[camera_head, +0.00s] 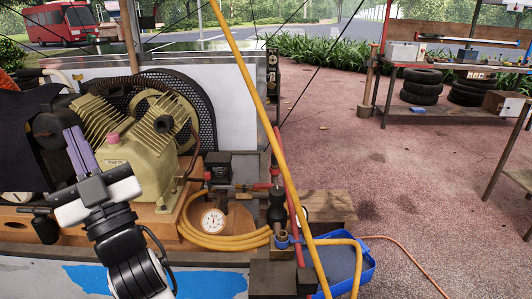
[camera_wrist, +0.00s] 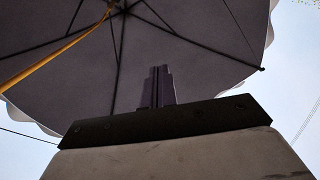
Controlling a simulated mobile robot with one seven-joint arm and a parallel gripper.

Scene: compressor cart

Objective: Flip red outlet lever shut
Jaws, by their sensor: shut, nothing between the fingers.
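My gripper (camera_head: 74,133) is at the left in the head view, with its purple fingers together and pointing up. It is in front of the tan compressor (camera_head: 130,160), with nothing held. In the wrist view the shut fingers (camera_wrist: 158,72) point up at the umbrella. Red parts are in the outlet fittings right of the compressor: a long, steep red bar (camera_head: 292,205) and a short red piece (camera_head: 275,172) above the dark regulator (camera_head: 277,205). I cannot tell for certain which is the outlet lever. My gripper is well left of both, and touches neither.
A yellow pole or hose (camera_head: 250,85) slants in front of the fittings. A coiled yellow hose (camera_head: 205,240) and a round gauge (camera_head: 213,221) lie left of them. A blue bin (camera_head: 345,268) stands at lower right. The umbrella (camera_wrist: 200,50) is overhead. Paving at right is open.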

